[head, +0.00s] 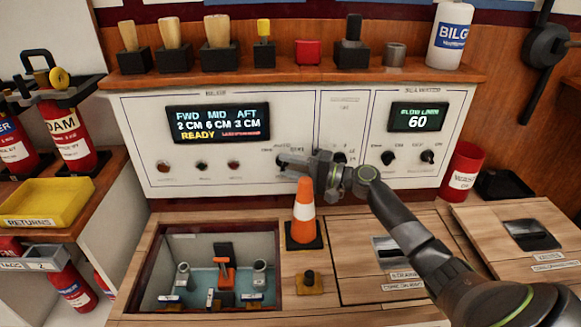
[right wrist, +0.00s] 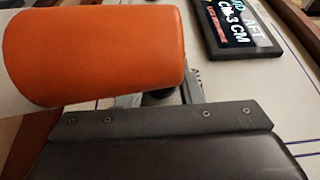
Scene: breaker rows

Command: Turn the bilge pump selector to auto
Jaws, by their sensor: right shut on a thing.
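The left panel (head: 135,135) carries a lit display (head: 218,124) reading FWD 2 CM, MID 6 CM, AFT 3 CM and READY. My right gripper (head: 289,161) is at the lower right of this panel, shut on a dark selector knob (right wrist: 160,97) that shows between grey jaw parts in the right wrist view. The gripper hides most of the knob in the head view, so its pointing direction and setting cannot be read. My left gripper is not in view.
An orange and white cone (head: 304,205) stands just below my right gripper; a large orange shape fills the wrist view's upper left. An open hatch (head: 150,262) lies at the front left. Other knobs (head: 388,157) sit on the right panel. A shelf (head: 300,78) holds brushes above.

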